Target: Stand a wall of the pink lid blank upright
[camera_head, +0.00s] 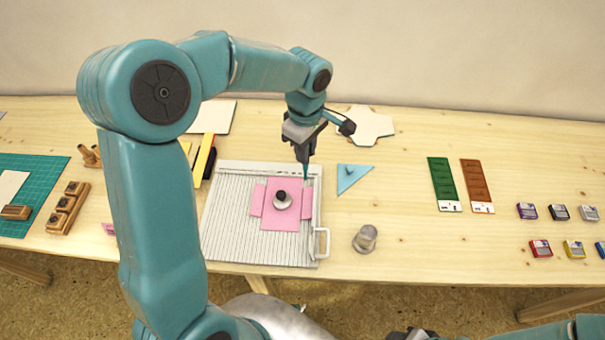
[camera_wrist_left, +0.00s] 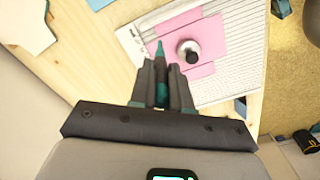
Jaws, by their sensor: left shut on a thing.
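The pink lid blank (camera_head: 281,219) lies on the grooved white scoring board (camera_head: 225,225), with side flaps spread out. It looks flat; I cannot tell whether any wall is raised. A round silver weight with a black knob (camera_head: 282,200) sits on its middle; it also shows in the left wrist view (camera_wrist_left: 188,51). My left gripper (camera_head: 305,160) is shut on a slim teal pointed tool (camera_head: 306,173), whose tip (camera_wrist_left: 160,47) points down near the blank's upper right corner. I cannot tell whether the tip touches. A dark part at the bottom edge may be my right gripper (camera_head: 413,334), mostly cut off.
A blue triangle (camera_head: 352,177) and a grey metal cylinder (camera_head: 365,239) stand right of the board. Green (camera_head: 443,184) and brown (camera_head: 477,185) strips and several small inkpads (camera_head: 541,248) lie further right. A green mat (camera_head: 45,178) and wooden stamps (camera_head: 68,207) are left.

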